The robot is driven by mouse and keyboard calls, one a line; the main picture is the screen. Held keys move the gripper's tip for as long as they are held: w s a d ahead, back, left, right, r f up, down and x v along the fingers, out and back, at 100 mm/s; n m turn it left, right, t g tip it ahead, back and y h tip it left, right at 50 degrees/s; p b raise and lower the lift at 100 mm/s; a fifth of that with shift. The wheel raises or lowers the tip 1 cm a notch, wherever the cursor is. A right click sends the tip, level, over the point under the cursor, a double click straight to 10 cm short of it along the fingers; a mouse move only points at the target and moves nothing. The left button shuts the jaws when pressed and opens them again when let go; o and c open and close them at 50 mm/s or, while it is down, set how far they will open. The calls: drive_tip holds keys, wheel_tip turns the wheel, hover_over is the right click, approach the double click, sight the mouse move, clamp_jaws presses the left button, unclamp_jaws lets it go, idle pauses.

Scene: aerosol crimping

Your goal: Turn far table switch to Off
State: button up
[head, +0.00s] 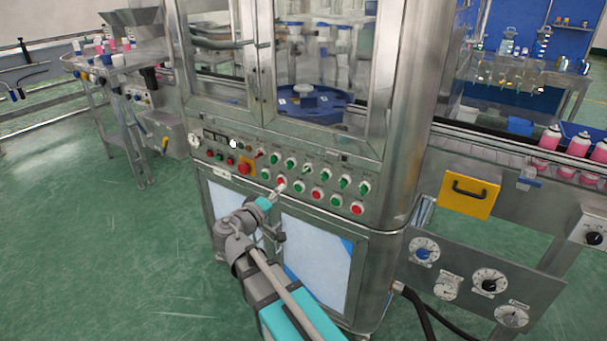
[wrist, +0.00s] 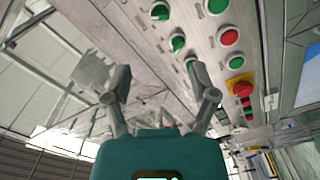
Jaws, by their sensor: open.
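The control panel (head: 325,176) runs along the front of the steel machine and carries rows of green and red round controls. A green one (head: 337,200) and a red one (head: 357,208) sit near its right end. I cannot read any labels, so I cannot tell which control is the far table switch, or its setting. My gripper (head: 281,189) is close in front of the panel's lower middle. In the wrist view its two fingers (wrist: 161,90) are spread, with nothing between them. A green control (wrist: 178,43) and a red one (wrist: 229,37) show beyond the right finger.
A red emergency button on yellow (head: 245,167) sits left of my gripper on the panel. Glass doors (head: 215,65) are above the panel. A gauge plate (head: 465,280) and a conveyor with pink cans (head: 547,140) are at right. Green floor (head: 100,260) is open at left.

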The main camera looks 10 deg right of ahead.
sight(304, 172)
drive_tip(key=shift+w+d, duration=0.1)
drive_tip(key=shift+x, duration=6.8)
drive_tip(key=shift+f, duration=0.1)
clamp_jaws()
